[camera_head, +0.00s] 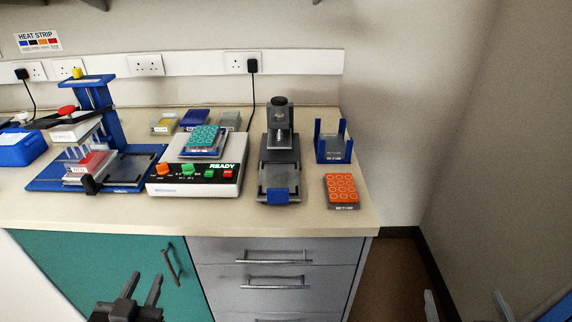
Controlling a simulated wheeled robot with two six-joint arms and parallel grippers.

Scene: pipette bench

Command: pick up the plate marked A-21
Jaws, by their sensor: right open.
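No marking A-21 can be read on any plate from here. A teal well plate (203,137) sits on top of the white shaker-like device (195,187), whose display reads READY. An orange well plate (341,188) lies on the bench at the right front, with a label too small to read. A red block (92,163) sits in the blue stand at the left. My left gripper (143,288) is open and empty, low in front of the teal cabinet door. My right gripper (466,305) is open at the bottom right edge, partly cut off, away from the bench.
A dark press-like instrument (280,160) stands between the white device and the orange plate. A blue-sided holder (333,145) stands behind the orange plate. Small boxes (194,119) sit at the back. Drawer handles (274,261) stick out below the bench edge.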

